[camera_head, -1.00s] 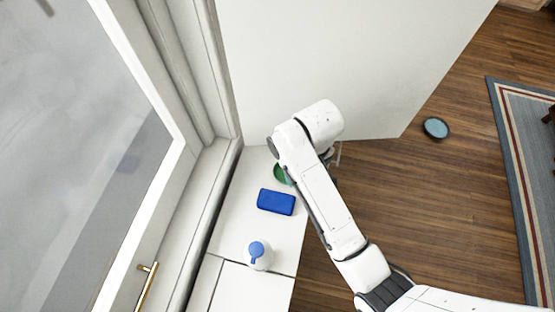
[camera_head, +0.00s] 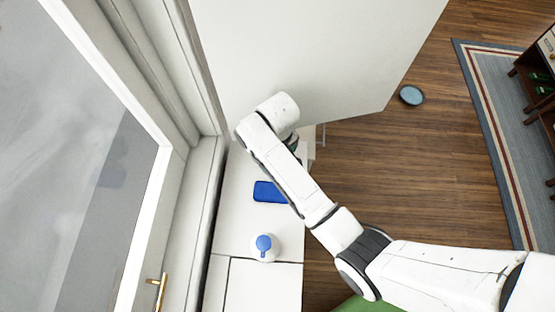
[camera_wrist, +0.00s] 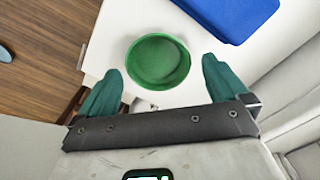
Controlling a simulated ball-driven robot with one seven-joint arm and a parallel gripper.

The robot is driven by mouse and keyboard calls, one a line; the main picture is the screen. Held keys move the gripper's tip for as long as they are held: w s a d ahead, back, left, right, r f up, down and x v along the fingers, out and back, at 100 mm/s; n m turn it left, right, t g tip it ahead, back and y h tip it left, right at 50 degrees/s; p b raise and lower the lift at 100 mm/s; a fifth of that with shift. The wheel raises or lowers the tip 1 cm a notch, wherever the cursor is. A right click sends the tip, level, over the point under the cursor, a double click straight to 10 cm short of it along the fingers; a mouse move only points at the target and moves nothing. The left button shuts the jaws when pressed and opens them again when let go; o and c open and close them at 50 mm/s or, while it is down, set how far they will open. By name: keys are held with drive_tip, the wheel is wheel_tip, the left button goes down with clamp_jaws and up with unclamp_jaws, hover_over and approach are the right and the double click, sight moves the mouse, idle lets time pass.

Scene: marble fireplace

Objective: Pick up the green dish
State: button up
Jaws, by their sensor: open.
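The green dish (camera_wrist: 158,62) is a round, shallow bowl on the white surface (camera_wrist: 110,45) in the wrist view. My gripper (camera_wrist: 160,75) has its two teal fingers spread apart, one on each side of the dish's near part. The fingers appear apart from the dish, and nothing is held. How high they are above the surface I cannot tell. In the head view my arm covers the dish and most of the gripper.
A blue box-like object (camera_head: 268,191) lies near the dish; it also shows in the wrist view (camera_wrist: 232,12). A white bottle with a blue top (camera_head: 264,247) stands nearer. A white wall panel (camera_head: 320,50) rises behind the arm. A window frame (camera_head: 150,200) stands left.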

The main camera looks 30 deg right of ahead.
drive_tip(key=shift+w+f, duration=0.15)
drive_tip(key=shift+f, duration=1.55)
drive_tip(key=shift+c, duration=0.5)
drive_tip(key=c, duration=0.8)
drive_tip(key=shift+r, duration=0.15)
